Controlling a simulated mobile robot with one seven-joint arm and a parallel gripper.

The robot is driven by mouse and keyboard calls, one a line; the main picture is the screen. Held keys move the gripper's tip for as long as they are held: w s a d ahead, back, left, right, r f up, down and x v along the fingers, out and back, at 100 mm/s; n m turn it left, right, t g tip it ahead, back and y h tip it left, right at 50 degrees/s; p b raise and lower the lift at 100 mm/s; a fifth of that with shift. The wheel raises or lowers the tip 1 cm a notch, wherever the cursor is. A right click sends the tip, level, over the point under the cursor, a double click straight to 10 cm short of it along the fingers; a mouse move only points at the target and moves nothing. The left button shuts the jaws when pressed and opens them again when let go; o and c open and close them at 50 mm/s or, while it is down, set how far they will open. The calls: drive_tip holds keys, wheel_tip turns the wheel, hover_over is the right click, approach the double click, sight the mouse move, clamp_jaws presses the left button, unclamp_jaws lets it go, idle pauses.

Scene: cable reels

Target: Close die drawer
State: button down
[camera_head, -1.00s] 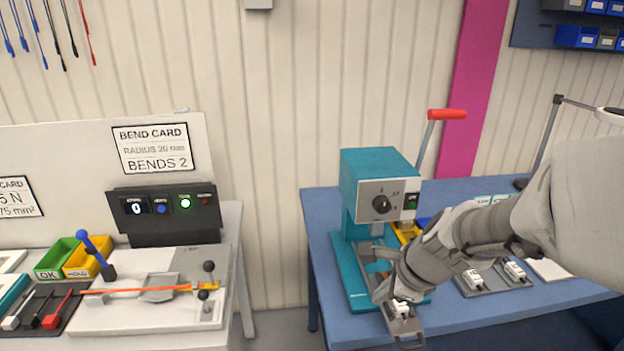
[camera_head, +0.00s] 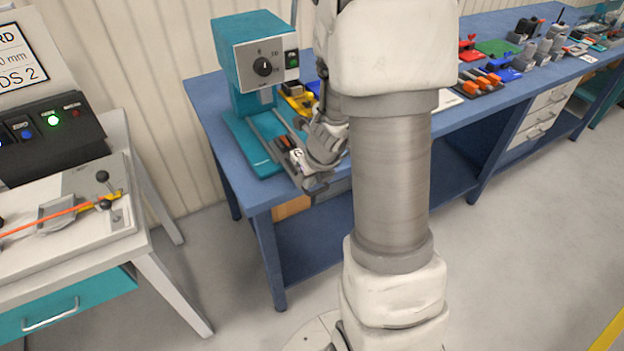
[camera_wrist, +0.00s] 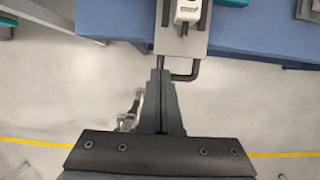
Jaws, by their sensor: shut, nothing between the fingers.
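The die drawer (camera_head: 285,147) is a narrow grey slide standing out from the front of the teal press (camera_head: 247,75), past the bench edge. In the wrist view the drawer (camera_wrist: 180,43) carries a white block near its front. Its dark bar handle (camera_wrist: 198,70) hangs off the front end. My gripper (camera_wrist: 160,76) is shut and empty, its fingertips at the left part of the handle and the drawer's front edge. I cannot tell whether they touch. In the head view my wrist partly hides the drawer front and the handle (camera_head: 316,187).
The blue bench (camera_head: 215,97) runs to the right with fixtures on it. A yellow bin (camera_head: 298,100) stands beside the press. The white bending table (camera_head: 120,235) stands at left, with floor between. My arm covers the middle of the head view.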

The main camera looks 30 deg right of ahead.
drive_tip(key=shift+b+x, duration=0.65)
drive_tip(key=shift+x, duration=1.15)
drive_tip(key=shift+w, duration=0.1)
